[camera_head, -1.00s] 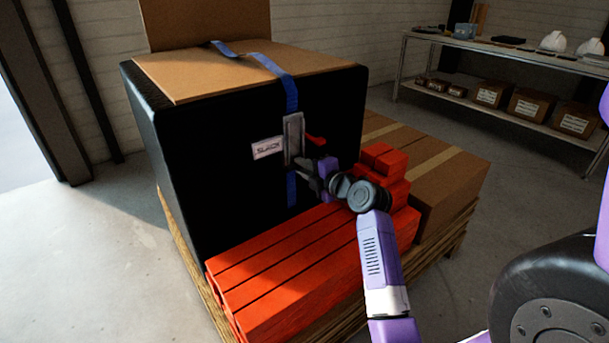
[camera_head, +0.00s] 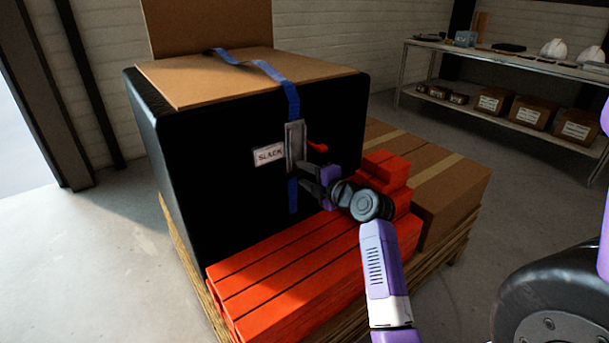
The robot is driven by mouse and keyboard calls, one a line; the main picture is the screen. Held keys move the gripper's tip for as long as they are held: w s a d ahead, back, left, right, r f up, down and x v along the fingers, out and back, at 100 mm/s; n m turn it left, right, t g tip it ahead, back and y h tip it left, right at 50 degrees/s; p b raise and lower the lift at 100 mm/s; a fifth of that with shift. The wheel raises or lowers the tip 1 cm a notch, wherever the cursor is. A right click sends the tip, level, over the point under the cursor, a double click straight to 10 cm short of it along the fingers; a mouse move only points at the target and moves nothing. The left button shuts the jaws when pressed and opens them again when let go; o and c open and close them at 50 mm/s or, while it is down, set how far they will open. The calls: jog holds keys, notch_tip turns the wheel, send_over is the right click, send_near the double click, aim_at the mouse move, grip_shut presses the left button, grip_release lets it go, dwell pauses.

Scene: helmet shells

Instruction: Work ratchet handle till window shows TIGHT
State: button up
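The grey ratchet (camera_head: 295,146) sits on a blue strap (camera_head: 291,98) on the front face of a large black crate (camera_head: 215,165). Its red handle (camera_head: 317,147) sticks out to the right. The white window plate (camera_head: 269,155) left of the ratchet reads SLACK. My gripper (camera_head: 305,177) is in front of the ratchet's lower end, below the red handle. Its dark fingers look spread apart, with nothing seen between them. The handle shows clear above the fingers. Whether a fingertip touches the ratchet cannot be told.
Red beams (camera_head: 290,265) lie in front of the crate, with shorter red blocks (camera_head: 386,167) beside my wrist. Cardboard boxes (camera_head: 445,185) stand on the right of the pallet (camera_head: 190,270). A shelf table (camera_head: 500,53) with helmets is at the back right. The floor at left is clear.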

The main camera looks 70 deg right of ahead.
jog(key=v, duration=0.7)
jog(key=shift+p, duration=0.4)
jog(key=shift+s+a+r, duration=0.1)
jog(key=shift+s, duration=0.05)
